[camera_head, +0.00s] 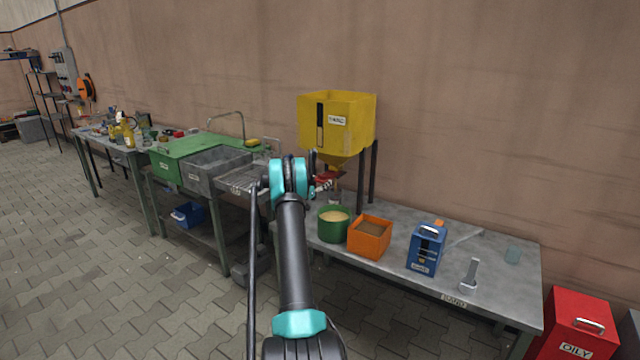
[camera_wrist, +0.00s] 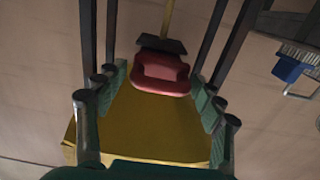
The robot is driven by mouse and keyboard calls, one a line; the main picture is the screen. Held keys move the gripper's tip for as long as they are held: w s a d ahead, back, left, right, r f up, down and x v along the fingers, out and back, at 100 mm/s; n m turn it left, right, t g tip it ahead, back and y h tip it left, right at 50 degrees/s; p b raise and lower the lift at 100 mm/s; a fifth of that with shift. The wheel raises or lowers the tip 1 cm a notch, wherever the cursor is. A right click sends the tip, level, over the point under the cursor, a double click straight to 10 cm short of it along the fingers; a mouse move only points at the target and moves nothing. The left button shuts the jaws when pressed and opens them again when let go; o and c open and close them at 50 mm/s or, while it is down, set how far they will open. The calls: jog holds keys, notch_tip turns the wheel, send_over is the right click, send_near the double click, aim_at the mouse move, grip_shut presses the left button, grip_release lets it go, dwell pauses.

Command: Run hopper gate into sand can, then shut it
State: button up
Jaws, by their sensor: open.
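The yellow hopper (camera_head: 350,125) stands on dark legs at the back of the grey bench. Its yellow underside (camera_wrist: 150,125) fills the middle of the wrist view. A red gate handle (camera_wrist: 162,74) with a dark plate beside it shows in the wrist view, between my fingers. My gripper (camera_wrist: 160,88) is open, one finger on each side of the handle with visible gaps; I cannot tell how deep the handle sits between them. In the head view my arm partly hides the gate.
A green pot (camera_head: 333,232) of pale sand and an orange box (camera_head: 369,245) of brown material stand in front of the hopper. A blue can (camera_head: 426,250) and a metal scoop (camera_head: 468,275) are farther right. A red bin (camera_head: 575,325) stands beside the bench (camera_head: 505,280).

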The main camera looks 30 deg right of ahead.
jog(key=c, duration=1.4)
jog(key=shift+x, duration=1.25)
jog(key=o, duration=1.4)
jog(key=shift+s+d, duration=0.1)
jog(key=v, duration=1.2)
